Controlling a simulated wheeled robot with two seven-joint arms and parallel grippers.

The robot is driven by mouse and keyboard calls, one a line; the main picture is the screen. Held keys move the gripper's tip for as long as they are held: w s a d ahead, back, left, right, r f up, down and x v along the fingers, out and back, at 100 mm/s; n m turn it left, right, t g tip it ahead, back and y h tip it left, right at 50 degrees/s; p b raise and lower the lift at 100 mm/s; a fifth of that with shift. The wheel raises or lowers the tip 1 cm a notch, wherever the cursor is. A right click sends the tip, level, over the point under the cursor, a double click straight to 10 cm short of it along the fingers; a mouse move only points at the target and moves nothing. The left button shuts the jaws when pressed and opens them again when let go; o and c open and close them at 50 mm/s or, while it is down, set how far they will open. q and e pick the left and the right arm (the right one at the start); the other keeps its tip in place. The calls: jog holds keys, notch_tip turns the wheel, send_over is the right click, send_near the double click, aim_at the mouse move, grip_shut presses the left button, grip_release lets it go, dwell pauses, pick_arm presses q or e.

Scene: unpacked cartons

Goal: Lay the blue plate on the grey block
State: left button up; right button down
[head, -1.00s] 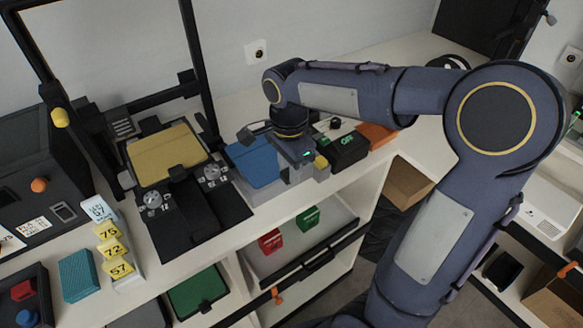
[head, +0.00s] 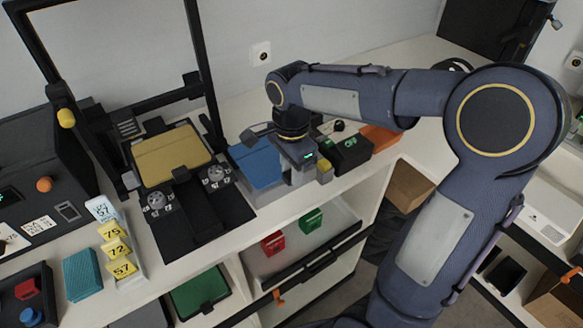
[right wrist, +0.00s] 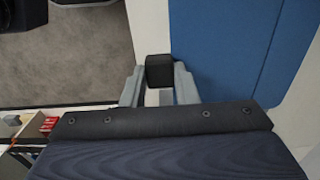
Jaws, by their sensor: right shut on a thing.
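In the wrist view the two grey fingers (right wrist: 160,88) are shut on a black block-like tab (right wrist: 159,70) at the plate's edge. I cannot tell whether the plate touches the surface below. My left gripper is not in view.
A yellow plate (head: 172,153) lies on the black stand (head: 215,215) to the left. A black box with a green display (head: 345,153) and an orange piece (head: 380,137) stand close right of the gripper. Number tags (head: 118,248) are at the front left. Shelves lie below the counter's edge.

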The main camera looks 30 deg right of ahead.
jog(key=shift+f, duration=0.15)
jog(key=shift+f+b, duration=0.85)
jog(key=shift+f, duration=0.2)
jog(key=c, duration=1.1)
grip_release()
jog(key=shift+r, duration=0.1)
jog(key=shift+o, duration=0.2)
jog(key=shift+r, duration=0.1)
jog(key=shift+r+p, duration=1.55)
jog(key=shift+p, duration=0.05)
notch_tip(320, 180, up, 8)
jog(key=shift+f, duration=0.15)
